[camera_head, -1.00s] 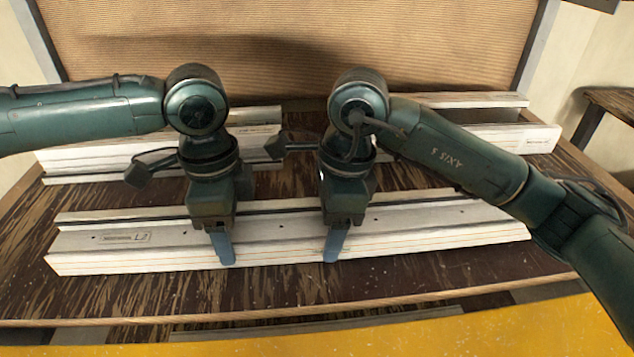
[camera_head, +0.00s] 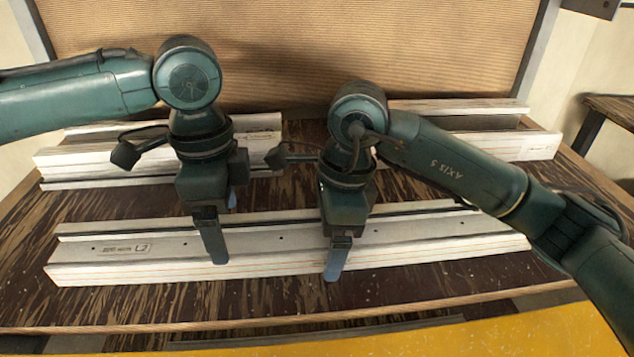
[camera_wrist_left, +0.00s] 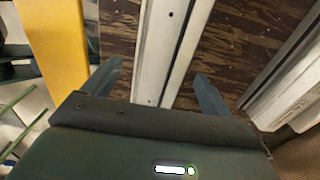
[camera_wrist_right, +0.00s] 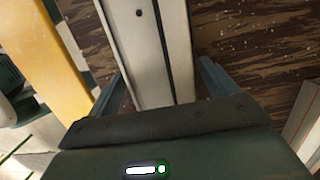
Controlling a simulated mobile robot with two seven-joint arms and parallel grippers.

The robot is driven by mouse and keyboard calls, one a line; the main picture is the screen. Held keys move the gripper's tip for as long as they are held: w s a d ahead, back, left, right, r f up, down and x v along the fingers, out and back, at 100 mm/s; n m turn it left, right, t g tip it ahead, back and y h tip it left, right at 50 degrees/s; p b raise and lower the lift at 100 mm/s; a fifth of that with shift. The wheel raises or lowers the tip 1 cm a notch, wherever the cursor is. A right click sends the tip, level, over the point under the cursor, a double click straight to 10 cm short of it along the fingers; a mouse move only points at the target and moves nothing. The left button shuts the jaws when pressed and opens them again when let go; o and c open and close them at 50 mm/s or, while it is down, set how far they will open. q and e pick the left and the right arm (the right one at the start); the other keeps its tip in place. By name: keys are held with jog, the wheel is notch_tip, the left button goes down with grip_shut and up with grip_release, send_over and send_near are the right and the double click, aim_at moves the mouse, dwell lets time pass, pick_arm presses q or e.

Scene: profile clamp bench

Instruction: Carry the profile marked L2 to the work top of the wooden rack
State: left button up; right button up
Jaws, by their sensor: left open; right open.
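A long pale profile (camera_head: 165,262) lies lengthwise along the front of the dark, streaked wooden top (camera_head: 120,305). A small mark near its left end looks like L2. My left gripper (camera_head: 224,232) is open over the left-middle part of this profile. In the left wrist view the open fingers show on either side of the profile (camera_wrist_left: 164,50), with gaps. My right gripper (camera_head: 350,250) is open over the middle. In the right wrist view its fingers also show on either side of the profile (camera_wrist_right: 152,50). I cannot tell how far down the fingertips reach.
More pale profiles lie behind, at back left (camera_head: 85,158) and back right (camera_head: 520,145). A ribbed brown panel (camera_head: 300,50) stands behind the top. A yellow surface (camera_head: 450,335) runs along the front. Another dark wooden table (camera_head: 612,106) stands at far right.

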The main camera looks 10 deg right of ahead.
jog(key=shift+r, duration=0.1)
pick_arm(q)
notch_tip(320, 180, up, 8)
pick_arm(e)
notch_tip(320, 180, up, 12)
jog(key=d, duration=0.1)
jog(key=shift+d, duration=0.4)
pick_arm(q)
jog(key=shift+f, duration=0.1)
pick_arm(e)
jog(key=shift+f, duration=0.2)
